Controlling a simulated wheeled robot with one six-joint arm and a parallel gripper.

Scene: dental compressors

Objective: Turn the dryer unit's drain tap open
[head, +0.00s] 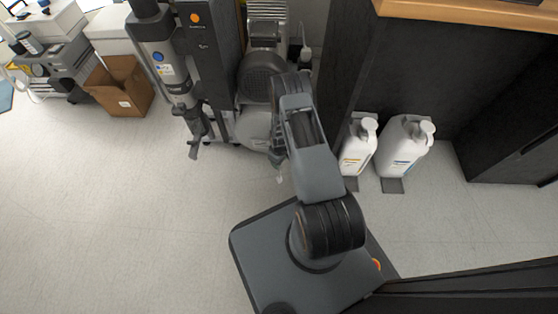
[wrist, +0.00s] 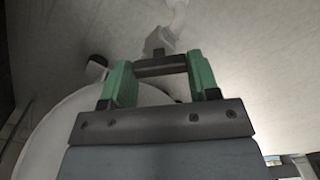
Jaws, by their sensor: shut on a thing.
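In the wrist view my gripper (wrist: 161,68) has its two green fingers shut on a dark bar-shaped handle (wrist: 160,66), which lies crosswise between them. A grey block (wrist: 157,42) and a pale spout (wrist: 177,16) sit just beyond the handle; together they look like a drain tap. How far the tap is turned cannot be told. In the head view my gripper (head: 277,158) is low beside a pale round tank (head: 255,128), mostly behind my arm. The dark upright unit (head: 207,65) with an orange dot and a grey cylinder (head: 165,58) stands left of it.
Two white jugs (head: 357,150) (head: 402,150) stand on wall brackets right of my arm, by a dark cabinet (head: 350,70). An open cardboard box (head: 121,87) lies at the upper left. The floor (head: 110,210) on the left is clear.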

